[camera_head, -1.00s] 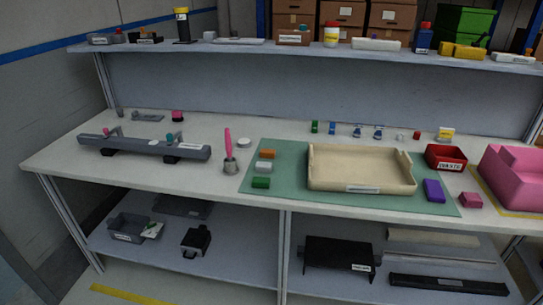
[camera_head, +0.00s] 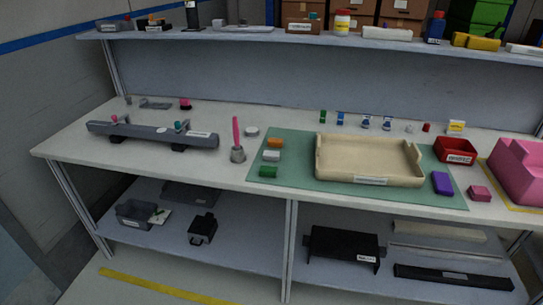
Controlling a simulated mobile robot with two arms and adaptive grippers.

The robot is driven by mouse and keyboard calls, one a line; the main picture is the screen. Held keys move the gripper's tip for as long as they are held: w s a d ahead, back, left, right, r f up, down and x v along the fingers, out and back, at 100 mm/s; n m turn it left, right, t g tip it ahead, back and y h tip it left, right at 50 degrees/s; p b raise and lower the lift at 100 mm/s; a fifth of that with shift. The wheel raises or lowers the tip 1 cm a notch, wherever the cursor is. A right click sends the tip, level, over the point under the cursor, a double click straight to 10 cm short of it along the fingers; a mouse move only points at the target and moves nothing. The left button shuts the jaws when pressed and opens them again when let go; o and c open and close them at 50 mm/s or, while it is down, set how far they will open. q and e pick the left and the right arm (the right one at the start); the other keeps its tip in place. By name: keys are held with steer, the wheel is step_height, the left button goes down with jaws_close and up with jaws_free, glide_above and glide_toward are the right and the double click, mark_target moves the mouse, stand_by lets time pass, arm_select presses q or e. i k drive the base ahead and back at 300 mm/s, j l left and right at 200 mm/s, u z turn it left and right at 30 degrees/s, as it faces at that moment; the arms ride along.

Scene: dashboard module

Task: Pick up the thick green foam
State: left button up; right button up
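A small green block (camera_head: 268,172), likely the thick green foam, lies on the left front part of the green mat (camera_head: 300,150). A white block (camera_head: 271,156) lies just behind it, and an orange block (camera_head: 274,143) lies behind the white one. The three form a short row, apart from each other, left of the beige tray. Neither of my grippers shows in the head view.
A beige tray (camera_head: 368,181) stands on the mat, with a purple block (camera_head: 441,183) and a red bin (camera_head: 456,151) to its right. A grey cup with a pink tool (camera_head: 237,154) stands left of the blocks. A long grey fixture (camera_head: 152,134) lies further left. The table front between them is clear.

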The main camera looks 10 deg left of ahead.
mark_target(266, 171)
steer(key=i+j+z, duration=0.1)
steer(key=j+z, duration=0.25)
steer(key=i+j+z, duration=0.1)
steer(key=j+z, duration=0.55)
steer(key=i+l, duration=0.05)
steer(key=l, duration=0.05)
